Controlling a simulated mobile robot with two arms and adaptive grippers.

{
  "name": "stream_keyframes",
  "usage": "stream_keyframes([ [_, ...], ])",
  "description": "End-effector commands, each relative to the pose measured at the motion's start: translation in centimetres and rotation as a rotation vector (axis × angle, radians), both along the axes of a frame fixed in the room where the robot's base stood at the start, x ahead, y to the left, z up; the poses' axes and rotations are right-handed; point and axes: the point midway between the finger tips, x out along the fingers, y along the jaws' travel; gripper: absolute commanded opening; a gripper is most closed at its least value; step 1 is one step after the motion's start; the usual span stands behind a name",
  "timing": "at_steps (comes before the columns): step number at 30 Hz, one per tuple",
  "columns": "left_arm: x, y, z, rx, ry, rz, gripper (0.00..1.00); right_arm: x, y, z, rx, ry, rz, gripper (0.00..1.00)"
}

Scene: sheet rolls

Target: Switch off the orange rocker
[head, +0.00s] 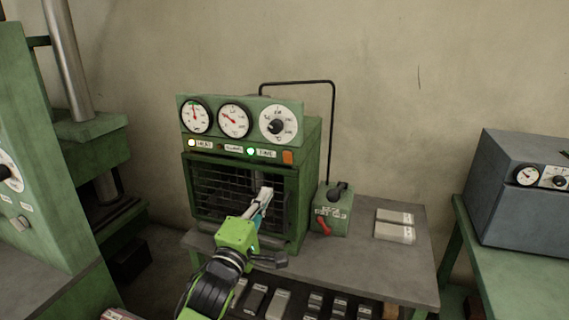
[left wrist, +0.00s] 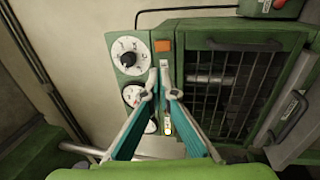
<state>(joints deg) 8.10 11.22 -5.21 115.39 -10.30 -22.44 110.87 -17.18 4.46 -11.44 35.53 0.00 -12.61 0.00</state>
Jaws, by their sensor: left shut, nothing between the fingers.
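The orange rocker (head: 287,157) sits at the right end of the label strip on the green oven's (head: 312,165) front, below the large dial. It also shows in the left wrist view (left wrist: 163,45), just beyond my fingertips and clear of them. Whether it is on or off is too small to tell. My left gripper (head: 266,190) is shut and empty in front of the barred door, below and left of the rocker. Its teal-sided fingers (left wrist: 158,80) point toward the panel in the left wrist view. My right gripper is not in view.
A lit white lamp (head: 192,143) and a lit green lamp (head: 250,152) share the strip. A small green box (head: 331,213) with a red lever stands right of the oven. Grey blocks (head: 395,225) lie on the table (head: 408,262). A grey machine (head: 515,200) stands farther right.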

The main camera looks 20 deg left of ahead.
Motion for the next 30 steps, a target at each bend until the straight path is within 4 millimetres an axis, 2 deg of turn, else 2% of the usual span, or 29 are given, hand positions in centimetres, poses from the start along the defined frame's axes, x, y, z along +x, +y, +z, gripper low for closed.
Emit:
stream_keyframes([
  [4,0.7,0.0,0.3,0.001,0.0,0.0,0.0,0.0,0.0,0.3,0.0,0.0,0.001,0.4],
  [7,2.1,-0.1,0.6,0.001,0.001,0.0,0.0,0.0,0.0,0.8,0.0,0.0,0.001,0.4],
  [21,10.8,-0.4,2.4,0.002,0.001,0.0,0.0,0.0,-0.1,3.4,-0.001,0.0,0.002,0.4],
  [30,13.5,-0.5,2.7,0.001,0.001,0.0,0.0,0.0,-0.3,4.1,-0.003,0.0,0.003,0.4],
])
